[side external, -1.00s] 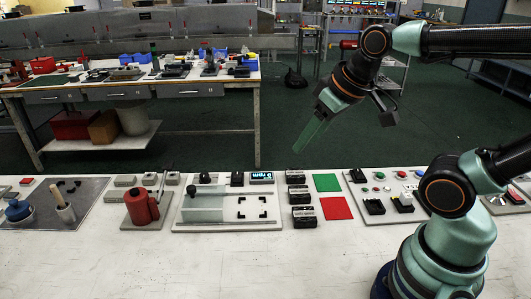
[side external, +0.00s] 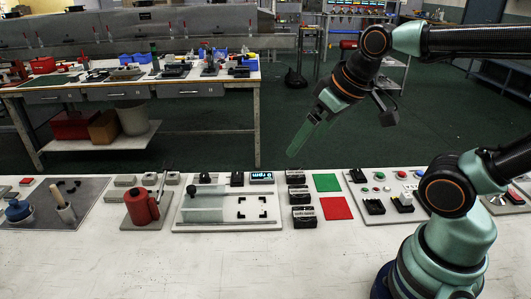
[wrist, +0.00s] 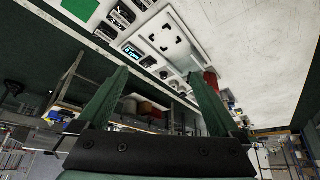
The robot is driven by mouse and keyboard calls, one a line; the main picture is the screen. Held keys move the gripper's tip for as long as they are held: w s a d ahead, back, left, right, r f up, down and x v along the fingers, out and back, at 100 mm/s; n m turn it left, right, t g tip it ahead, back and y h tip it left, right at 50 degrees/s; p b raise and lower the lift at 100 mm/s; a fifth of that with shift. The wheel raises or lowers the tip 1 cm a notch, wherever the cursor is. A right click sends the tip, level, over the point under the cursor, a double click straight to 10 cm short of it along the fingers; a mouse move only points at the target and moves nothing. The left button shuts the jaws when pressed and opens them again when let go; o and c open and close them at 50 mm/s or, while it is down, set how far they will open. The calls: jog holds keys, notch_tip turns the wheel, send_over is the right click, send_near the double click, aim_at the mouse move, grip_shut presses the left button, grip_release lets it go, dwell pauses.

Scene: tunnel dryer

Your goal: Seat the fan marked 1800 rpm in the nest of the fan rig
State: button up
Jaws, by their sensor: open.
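Three black fans with pale labels stand in a column on the bench: the back fan (side external: 296,177), the middle fan (side external: 299,194) and the front fan (side external: 304,217). Their labels are too small to read, so I cannot tell which is marked 1800 rpm. The fan rig (side external: 185,222) is a pale board left of them, with a display reading 0 rpm (side external: 261,177) at its back. Its nest (side external: 252,208) is bare between black corner marks; it also shows in the wrist view (wrist: 165,40). My gripper (side external: 296,151) is open and empty, high above the fans, its green fingers apart (wrist: 158,73).
A green square (side external: 327,183) and a red square (side external: 336,208) lie right of the fans. A clear cover (side external: 203,204) stands on the rig's left side. A red canister (side external: 141,206) stands further left, a button panel (side external: 388,190) right. The front bench is clear.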

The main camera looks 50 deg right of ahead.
jog(key=shift+m, duration=0.6)
jog(key=m+g, duration=0.6)
jog(key=m, duration=2)
send_over(295, 172)
notch_tip(295, 172, down, 13)
jog(key=f, duration=0.6)
jog(key=shift+s, duration=0.35)
jog(key=shift+w+f, duration=0.15)
jog(key=shift+f, duration=1.25)
jog(key=shift+w+f, duration=0.1)
jog(key=shift+f, duration=1.3)
jog(key=c, duration=1.3)
jog(key=shift+r, duration=0.1)
